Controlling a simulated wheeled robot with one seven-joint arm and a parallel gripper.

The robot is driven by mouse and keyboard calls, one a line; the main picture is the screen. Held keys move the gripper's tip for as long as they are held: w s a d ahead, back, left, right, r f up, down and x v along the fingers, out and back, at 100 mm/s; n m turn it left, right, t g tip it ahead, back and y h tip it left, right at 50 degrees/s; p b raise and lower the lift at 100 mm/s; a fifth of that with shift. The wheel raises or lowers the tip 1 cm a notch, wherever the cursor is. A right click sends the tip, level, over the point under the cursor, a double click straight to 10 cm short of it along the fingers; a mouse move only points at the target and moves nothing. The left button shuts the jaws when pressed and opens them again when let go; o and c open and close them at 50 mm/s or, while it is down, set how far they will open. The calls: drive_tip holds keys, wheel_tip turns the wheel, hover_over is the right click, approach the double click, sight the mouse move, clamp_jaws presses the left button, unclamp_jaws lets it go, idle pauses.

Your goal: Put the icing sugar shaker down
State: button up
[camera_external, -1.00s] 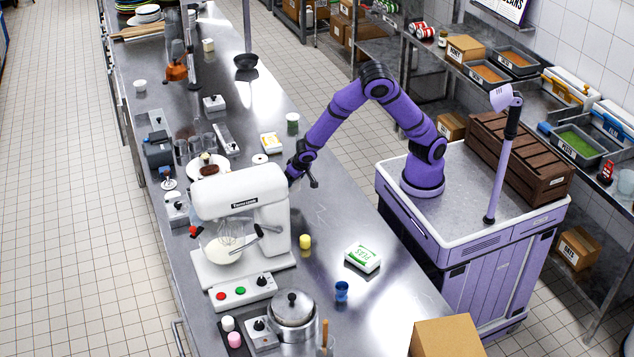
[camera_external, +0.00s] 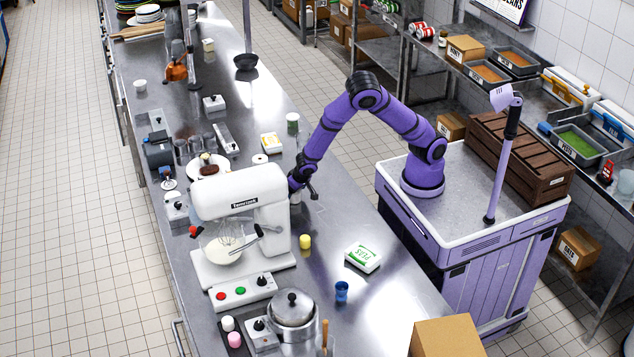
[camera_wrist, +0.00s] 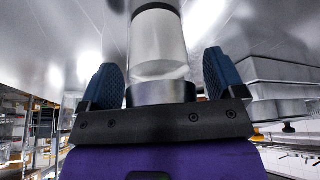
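The icing sugar shaker (camera_wrist: 158,45) sits between the two blue fingers of my gripper (camera_wrist: 163,78) in the wrist view. It shows a pale cylindrical body and a grey metal end near the palm. My gripper appears shut on it, though the contact at the fingertips is hard to see. In the external view my gripper (camera_external: 298,186) is low over the steel counter (camera_external: 325,215), just behind and right of the white stand mixer (camera_external: 272,205). Only a small pale part of the shaker shows below it; whether its base touches the counter cannot be told.
A yellow cup (camera_external: 305,241), a peas packet (camera_external: 363,257) and a blue cup (camera_external: 341,290) stand on the counter in front. Bare counter lies right of my gripper.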

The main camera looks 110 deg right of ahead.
drive_tip(key=s+a+r+n+y, duration=0.1)
drive_tip(key=s+a+r, duration=0.2)
drive_tip(key=r, duration=0.4)
drive_tip(key=s+a+r+n+y, duration=0.1)
drive_tip(key=s+a+r, duration=0.2)
drive_tip(key=r, duration=0.4)
drive_tip(key=s+a+r+n+y, duration=0.1)
drive_tip(key=s+a+r, duration=0.15)
drive_tip(key=r, duration=0.45)
drive_tip(key=s+a+r+n+t, duration=0.1)
drive_tip(key=s+a+r+n, duration=0.1)
drive_tip(key=s+r, duration=0.3)
drive_tip(key=s+a+r+n+t, duration=0.1)
drive_tip(key=s+a+r+n, duration=0.2)
drive_tip(key=s, duration=0.6)
drive_tip(key=s+a+r+n+t+y, duration=0.1)
drive_tip(key=s+a+r+n, duration=0.2)
drive_tip(key=s+r, duration=0.3)
drive_tip(key=shift+s+r+n, duration=0.35)
drive_tip(key=shift+s+n, duration=0.45)
drive_tip(key=shift+s, duration=0.25)
